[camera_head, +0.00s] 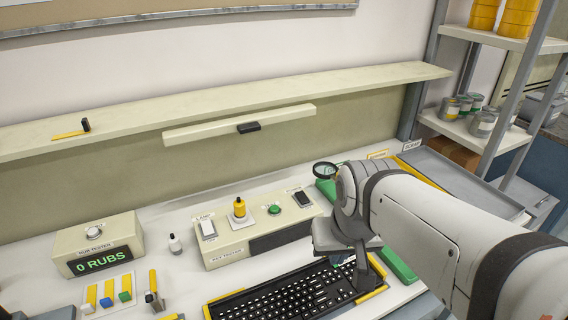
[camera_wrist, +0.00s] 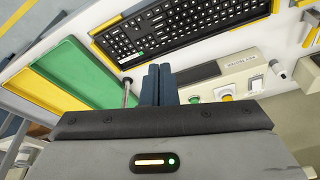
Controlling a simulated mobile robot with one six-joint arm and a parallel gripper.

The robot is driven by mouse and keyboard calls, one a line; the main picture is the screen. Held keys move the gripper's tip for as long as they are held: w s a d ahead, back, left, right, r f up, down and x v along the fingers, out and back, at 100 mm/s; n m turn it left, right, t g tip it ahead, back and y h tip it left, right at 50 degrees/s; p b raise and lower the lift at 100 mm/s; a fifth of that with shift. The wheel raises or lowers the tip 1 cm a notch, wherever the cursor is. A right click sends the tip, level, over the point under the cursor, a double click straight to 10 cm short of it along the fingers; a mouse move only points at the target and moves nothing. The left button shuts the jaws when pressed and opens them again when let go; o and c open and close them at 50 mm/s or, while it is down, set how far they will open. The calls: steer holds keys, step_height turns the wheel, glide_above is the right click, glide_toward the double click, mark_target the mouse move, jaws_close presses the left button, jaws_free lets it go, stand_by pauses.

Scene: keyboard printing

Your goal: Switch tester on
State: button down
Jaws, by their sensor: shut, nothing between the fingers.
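The key tester (camera_head: 254,234) is a cream box on the bench behind the keyboard. Its top carries a white rocker (camera_head: 208,229), a yellow-topped plunger (camera_head: 239,208), a green button (camera_head: 274,209) and a black switch (camera_head: 302,199) at the right end. The dark front panel shows nothing lit. In the wrist view the tester (camera_wrist: 224,86) lies right of my fingers, with the green button (camera_wrist: 195,100) close to them; the black switch is not visible there. My gripper (camera_wrist: 160,68) is shut and empty. In the head view my gripper (camera_head: 362,284) is over the keyboard's right end.
The keyboard (camera_head: 284,293) sits in front of the tester. A rub tester (camera_head: 98,246) reading "0 RUBS" stands left. Green tray (camera_wrist: 95,68) and a magnifier (camera_head: 326,170) are near my arm. A small bottle (camera_head: 175,244) stands between the testers. Shelves rise at right.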

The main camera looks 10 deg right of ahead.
steer(key=w+r+m, duration=0.3)
steer(key=w+m, duration=0.1)
steer(key=w, duration=0.7)
steer(key=m+g+b, duration=0.1)
steer(key=m+b, duration=0.1)
steer(key=m, duration=0.8)
glide_above(299, 193)
steer(key=s+d, duration=0.1)
steer(key=s, duration=0.2)
steer(key=f, duration=0.3)
steer(key=shift+w+f+y, duration=0.2)
steer(key=shift+f+y, duration=0.1)
steer(key=shift+f, duration=0.1)
steer(key=f, duration=0.4)
steer(key=w+f+p, duration=0.1)
steer(key=f, duration=0.4)
steer(key=w+f, duration=0.1)
steer(key=f, duration=0.3)
steer(key=shift+w+a+f+p, duration=0.1)
steer(key=shift+a+f+p, duration=0.2)
steer(key=shift+a+p, duration=0.05)
